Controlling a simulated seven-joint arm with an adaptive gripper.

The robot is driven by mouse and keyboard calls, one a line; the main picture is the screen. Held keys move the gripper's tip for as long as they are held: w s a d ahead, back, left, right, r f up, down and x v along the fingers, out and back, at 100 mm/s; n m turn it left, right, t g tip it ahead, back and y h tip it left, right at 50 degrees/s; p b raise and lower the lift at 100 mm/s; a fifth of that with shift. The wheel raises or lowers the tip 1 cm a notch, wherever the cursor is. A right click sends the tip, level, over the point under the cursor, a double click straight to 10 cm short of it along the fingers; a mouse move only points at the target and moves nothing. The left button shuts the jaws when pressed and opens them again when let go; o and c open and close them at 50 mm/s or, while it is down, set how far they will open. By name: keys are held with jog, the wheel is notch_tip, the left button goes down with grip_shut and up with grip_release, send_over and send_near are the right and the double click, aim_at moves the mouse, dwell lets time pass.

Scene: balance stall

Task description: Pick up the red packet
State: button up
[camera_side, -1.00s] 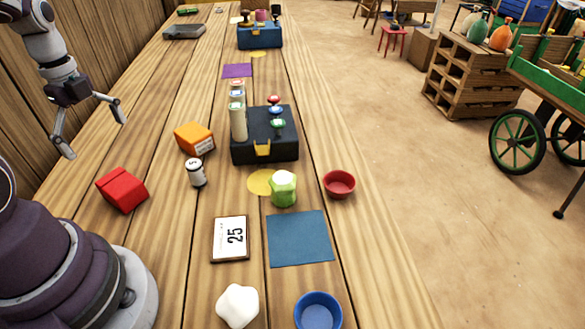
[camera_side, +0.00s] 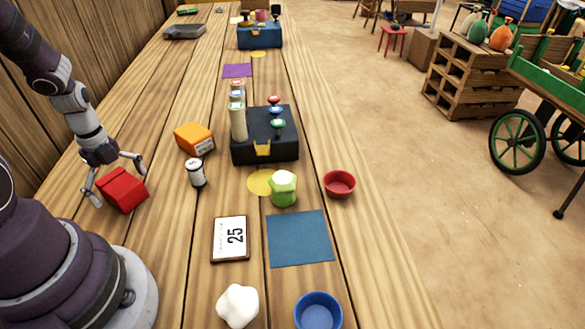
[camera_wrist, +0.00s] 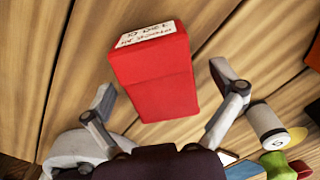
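The red packet (camera_side: 123,190) lies on the wooden table at the left, close to my base. In the wrist view the red packet (camera_wrist: 158,80) shows a white label with dark writing on its far end. My gripper (camera_side: 117,180) is open, with one finger on each side of the packet. In the wrist view the fingertips of my gripper (camera_wrist: 163,85) stand apart, with visible gaps to the packet's sides. I cannot tell how far above the table the fingertips are.
An orange packet (camera_side: 194,139) and a white weight-like cylinder (camera_side: 195,173) stand right of the red packet. A wooden wall runs along the left.

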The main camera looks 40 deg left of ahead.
jog(key=c, duration=1.2)
jog(key=shift+r, duration=0.1)
